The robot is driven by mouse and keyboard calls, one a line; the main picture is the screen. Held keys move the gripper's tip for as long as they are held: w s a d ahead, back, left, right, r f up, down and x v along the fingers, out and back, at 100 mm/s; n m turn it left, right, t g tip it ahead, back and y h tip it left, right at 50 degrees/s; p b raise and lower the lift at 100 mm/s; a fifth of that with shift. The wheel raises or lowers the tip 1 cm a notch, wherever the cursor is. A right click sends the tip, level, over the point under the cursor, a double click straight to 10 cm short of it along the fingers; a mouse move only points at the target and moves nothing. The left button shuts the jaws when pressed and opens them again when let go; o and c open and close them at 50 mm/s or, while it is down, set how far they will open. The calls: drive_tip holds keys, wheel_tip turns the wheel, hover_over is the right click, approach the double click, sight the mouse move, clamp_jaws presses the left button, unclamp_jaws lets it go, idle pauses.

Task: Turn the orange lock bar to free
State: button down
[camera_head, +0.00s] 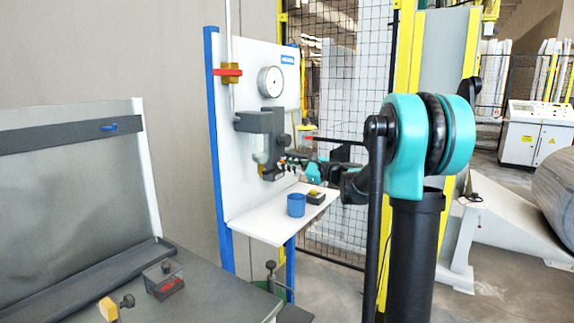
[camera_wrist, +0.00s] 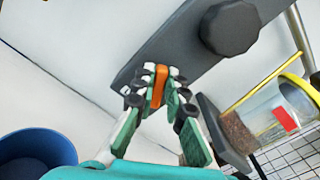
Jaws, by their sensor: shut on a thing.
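The orange lock bar (camera_wrist: 158,86) shows in the wrist view, upright in the picture, against the dark grey housing (camera_wrist: 190,45). My gripper (camera_wrist: 160,90) is shut on it, with a fingertip on each side. In the head view my gripper (camera_head: 284,163) reaches from the right to the lower part of the dark housing (camera_head: 258,122) on the white panel. I cannot make out the bar clearly there. The side of the bar toward the housing is hidden.
A dark knob (camera_wrist: 230,27) and a clear bowl with a red label (camera_wrist: 278,115) are close to my gripper. A blue cup (camera_head: 296,206) and a small dark box (camera_head: 315,197) stand on the white shelf (camera_head: 262,224) below. A gauge (camera_head: 270,82) is above.

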drive_tip(key=n, duration=0.7)
drive_tip(key=f+n, duration=0.1)
drive_tip(key=n, duration=0.3)
drive_tip(key=shift+s+a+f, duration=0.1)
drive_tip(key=shift+s+a, duration=0.1)
drive_tip(key=shift+s, duration=0.1)
drive_tip(key=shift+n, duration=0.3)
drive_tip(key=c, duration=1.6)
unclamp_jaws()
drive_tip(key=shift+o, duration=0.2)
drive_tip(key=shift+d, duration=0.1)
drive_tip(key=v, duration=1.2)
